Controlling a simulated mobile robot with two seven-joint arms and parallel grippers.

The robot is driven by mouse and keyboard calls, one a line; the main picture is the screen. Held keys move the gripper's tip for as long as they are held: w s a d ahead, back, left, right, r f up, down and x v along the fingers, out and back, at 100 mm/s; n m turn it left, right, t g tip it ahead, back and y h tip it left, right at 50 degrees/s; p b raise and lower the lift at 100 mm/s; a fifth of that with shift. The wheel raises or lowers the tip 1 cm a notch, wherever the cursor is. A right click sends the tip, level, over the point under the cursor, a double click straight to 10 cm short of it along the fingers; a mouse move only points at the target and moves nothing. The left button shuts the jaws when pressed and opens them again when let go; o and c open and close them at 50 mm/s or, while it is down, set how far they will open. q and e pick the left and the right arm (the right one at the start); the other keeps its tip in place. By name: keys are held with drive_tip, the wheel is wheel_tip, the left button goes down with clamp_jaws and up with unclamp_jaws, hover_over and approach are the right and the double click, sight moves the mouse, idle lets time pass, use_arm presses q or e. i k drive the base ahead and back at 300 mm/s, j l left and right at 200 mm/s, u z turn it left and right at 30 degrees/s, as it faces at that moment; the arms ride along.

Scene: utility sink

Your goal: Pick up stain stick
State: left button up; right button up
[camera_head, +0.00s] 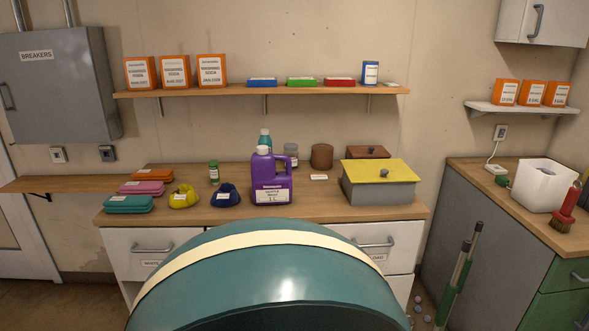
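No item carries a label that I can read as stain stick, so I cannot tell which one it is. Small candidates are a green-capped container (214,172) standing on the wooden counter, a blue and white canister (370,73) upright at the right of the wall shelf, and a small flat white item (319,177) lying on the counter. Neither of my grippers is in view.
The wooden counter (330,208) also holds a purple jug (271,178), a grey box with a yellow lid (380,183) and folded cloths (129,204). Orange boxes (175,72) stand on the wall shelf (230,92). A white bin (535,187) stands at the right.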

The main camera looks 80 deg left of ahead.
sight(214, 168)
drive_tip(key=u, duration=3.15)
